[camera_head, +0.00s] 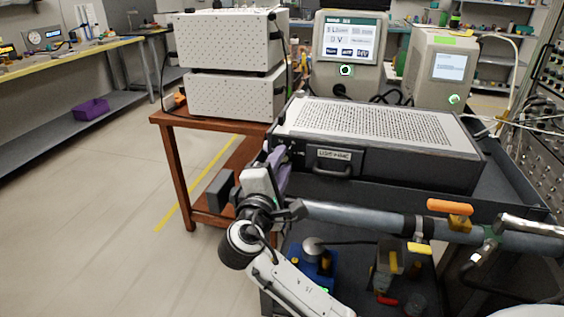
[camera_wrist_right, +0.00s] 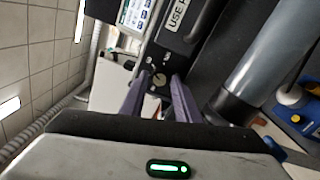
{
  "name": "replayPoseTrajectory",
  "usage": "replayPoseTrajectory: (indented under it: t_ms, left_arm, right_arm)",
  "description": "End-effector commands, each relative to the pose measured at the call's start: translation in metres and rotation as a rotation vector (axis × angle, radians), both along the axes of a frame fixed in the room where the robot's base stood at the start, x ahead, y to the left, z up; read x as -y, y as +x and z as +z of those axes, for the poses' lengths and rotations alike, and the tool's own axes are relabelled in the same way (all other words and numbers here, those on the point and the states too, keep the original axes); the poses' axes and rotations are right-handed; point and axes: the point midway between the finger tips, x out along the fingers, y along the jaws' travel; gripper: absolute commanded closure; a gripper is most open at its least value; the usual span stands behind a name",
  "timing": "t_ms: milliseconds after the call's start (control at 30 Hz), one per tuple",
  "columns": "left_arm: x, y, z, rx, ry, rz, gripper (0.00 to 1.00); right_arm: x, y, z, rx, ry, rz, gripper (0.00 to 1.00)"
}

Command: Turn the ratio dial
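The ratio dial appears to be the small round light knob (camera_wrist_right: 158,80) on the dark front panel of the perforated-top instrument. In the right wrist view it lies between my right gripper's two purple fingertips (camera_wrist_right: 159,87), with a gap visible on both sides. I cannot tell how far in front of it the fingertips are. In the head view my right gripper (camera_head: 279,160) is at the left end of the instrument's (camera_head: 405,165) front and hides the dial. The right gripper is open and empty. My left gripper is not in view.
A black handle (camera_head: 334,171) and a label are right of the dial. A thick grey pipe (camera_head: 365,216) with an orange-handled valve (camera_head: 449,207) runs close below the instrument. A wooden cart (camera_head: 205,121) with white boxes stands at the left. The floor left of it is clear.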

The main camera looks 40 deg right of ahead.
Motion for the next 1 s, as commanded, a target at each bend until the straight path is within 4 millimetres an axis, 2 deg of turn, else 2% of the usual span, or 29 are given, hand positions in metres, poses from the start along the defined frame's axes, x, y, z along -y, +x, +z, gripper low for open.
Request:
replayPoseTrajectory:
  t_ms: [300,500,1000]
  left_arm:
    - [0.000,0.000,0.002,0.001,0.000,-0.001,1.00]
    - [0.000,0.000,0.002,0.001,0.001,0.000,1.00]
    - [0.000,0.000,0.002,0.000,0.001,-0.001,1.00]
  right_arm:
    - [-0.047,-0.040,-0.001,-0.003,0.005,0.004,0.71]
    - [-0.067,-0.057,0.000,-0.002,0.003,0.001,0.71]
    - [-0.072,-0.061,0.001,-0.001,0.003,0.001,0.71]
